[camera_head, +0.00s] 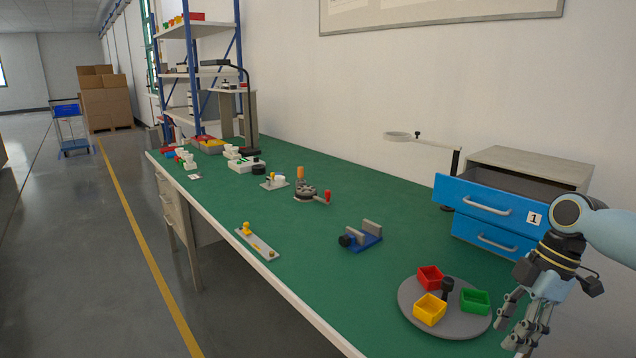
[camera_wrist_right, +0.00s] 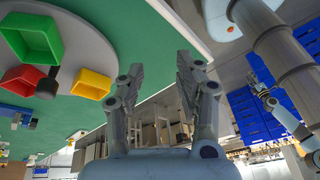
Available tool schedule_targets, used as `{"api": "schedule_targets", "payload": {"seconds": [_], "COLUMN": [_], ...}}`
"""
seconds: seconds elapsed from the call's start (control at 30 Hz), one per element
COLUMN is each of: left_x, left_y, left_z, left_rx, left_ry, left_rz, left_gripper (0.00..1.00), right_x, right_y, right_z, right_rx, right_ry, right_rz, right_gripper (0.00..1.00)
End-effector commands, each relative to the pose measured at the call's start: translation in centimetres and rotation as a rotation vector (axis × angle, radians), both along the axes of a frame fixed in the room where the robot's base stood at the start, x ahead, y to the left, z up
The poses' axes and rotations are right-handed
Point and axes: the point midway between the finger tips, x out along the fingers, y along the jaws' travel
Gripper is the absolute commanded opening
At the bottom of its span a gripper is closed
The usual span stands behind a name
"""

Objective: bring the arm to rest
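My right gripper (camera_head: 527,325) hangs at the lower right in the head view, with its fingers pointing down. It is beside the right edge of the grey round tray. In the right wrist view the two fingers (camera_wrist_right: 158,85) are apart with nothing between them, so the gripper is open and empty. My right arm comes in from the right edge, in front of the blue drawer unit.
A grey round tray (camera_head: 409,291) bears red (camera_head: 430,272), yellow (camera_head: 429,316) and green (camera_head: 475,306) bins. A blue drawer unit (camera_head: 485,208) has its top drawer pulled out. A blue vise (camera_head: 361,238) and several fixtures stand on the green bench (camera_head: 330,285).

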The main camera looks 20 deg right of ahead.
Motion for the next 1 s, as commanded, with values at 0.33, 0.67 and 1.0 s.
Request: {"api": "schedule_targets", "payload": {"seconds": [0.33,0.67,1.0], "left_x": [-0.8,-1.0,-0.7], "left_y": [0.0,0.1,0.1], "left_z": [-0.1,-0.1,0.0], "left_rx": [0.000,0.001,0.001], "left_ry": [0.012,0.015,0.011], "left_rz": [0.000,0.000,0.000], "left_gripper": [0.40,0.40,0.40], "right_x": [-5.6,-11.3,-14.8], "right_y": [9.6,17.4,19.1], "right_z": [-3.9,-1.6,3.7], "right_rx": [-0.112,-0.180,-0.170], "right_ry": [0.061,-0.005,-0.091], "right_rz": [-0.176,-0.593,-1.019], "right_gripper": [0.35,0.35,0.35]}}
